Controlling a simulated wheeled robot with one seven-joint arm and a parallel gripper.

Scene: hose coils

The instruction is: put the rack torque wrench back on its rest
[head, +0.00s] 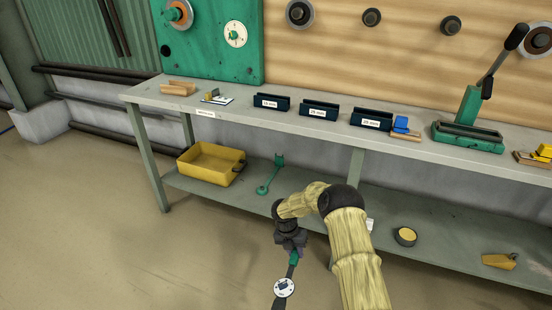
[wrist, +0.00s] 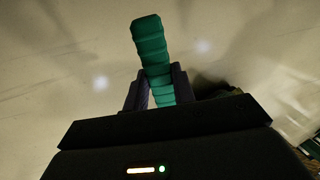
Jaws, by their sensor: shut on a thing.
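The torque wrench (head: 284,288) has a dark shaft, a round white dial and a green ribbed grip. My gripper (head: 293,251) is shut on the green grip and holds the wrench over the floor in front of the bench. In the wrist view the green grip (wrist: 150,45) stands up between the fingers of my gripper (wrist: 152,92). The far end of the wrench runs off the bottom of the head view. I cannot tell for sure which thing is the rest; a white label (head: 205,113) on the bench's front edge is too small to read.
The bench (head: 230,113) carries a wooden block (head: 178,88), dark labelled bins (head: 319,109) and a green lever tool (head: 468,105). Its lower shelf (head: 440,240) holds a yellow tray (head: 211,163), a green tool (head: 270,175) and a round tin (head: 405,236). The floor at left is clear.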

